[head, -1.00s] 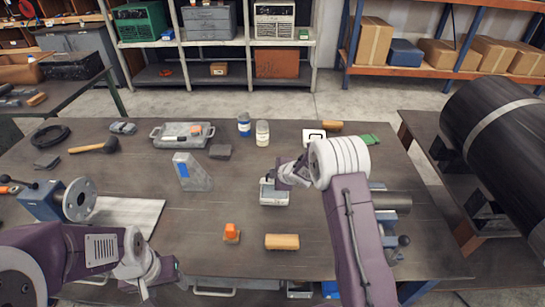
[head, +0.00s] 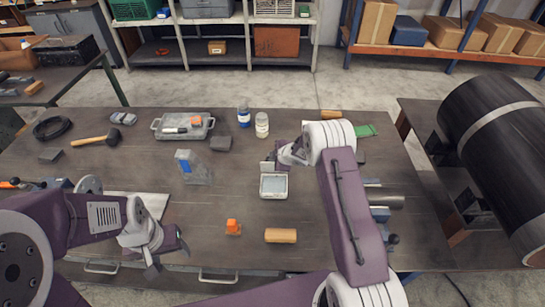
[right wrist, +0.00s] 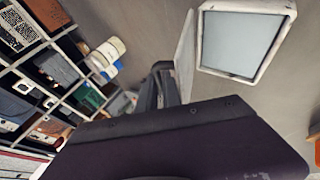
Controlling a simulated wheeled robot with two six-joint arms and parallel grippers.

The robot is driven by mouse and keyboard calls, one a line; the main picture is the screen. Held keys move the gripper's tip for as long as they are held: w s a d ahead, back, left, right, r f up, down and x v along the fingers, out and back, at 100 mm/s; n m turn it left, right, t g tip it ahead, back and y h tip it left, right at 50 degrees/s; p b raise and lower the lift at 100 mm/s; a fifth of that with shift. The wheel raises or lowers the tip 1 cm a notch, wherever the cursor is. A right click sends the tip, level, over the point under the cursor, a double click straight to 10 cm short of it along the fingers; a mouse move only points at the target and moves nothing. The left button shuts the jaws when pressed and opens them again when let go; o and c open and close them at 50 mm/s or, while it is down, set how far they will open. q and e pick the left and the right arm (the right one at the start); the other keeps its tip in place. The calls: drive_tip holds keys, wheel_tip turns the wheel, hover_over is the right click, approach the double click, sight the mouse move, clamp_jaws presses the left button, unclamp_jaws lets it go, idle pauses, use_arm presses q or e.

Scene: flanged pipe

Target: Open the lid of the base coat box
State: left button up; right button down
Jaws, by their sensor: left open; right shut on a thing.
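The base coat box (head: 274,186) stands on the workbench in the head view, a small pale box. Its lid (head: 267,167) is up along the far side. The box (right wrist: 243,40) also shows in the right wrist view, with its pale, flat interior facing the camera and the lid (right wrist: 185,55) seen nearly edge-on beside it. My right gripper (head: 284,158) is at the raised lid and shut on it; the exact contact is partly hidden. My left gripper (head: 162,258) is open and empty near the bench's front left, away from the box.
An orange-topped piece (head: 233,227) and a tan block (head: 281,236) lie in front of the box. A clear wedge-shaped stand (head: 192,170) is left of it. Two jars, blue-labelled (head: 244,117) and pale (head: 262,125), and a grey tray (head: 160,130) stand behind.

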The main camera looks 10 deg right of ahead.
drive_tip(key=shift+w+d+r, duration=0.15)
drive_tip(key=shift+w+r, duration=0.15)
drive_tip(key=shift+w, duration=0.15)
idle(0.4)
drive_tip(key=c, duration=1.8)
unclamp_jaws()
drive_tip(key=shift+s, duration=0.1)
drive_tip(key=shift+f, duration=0.1)
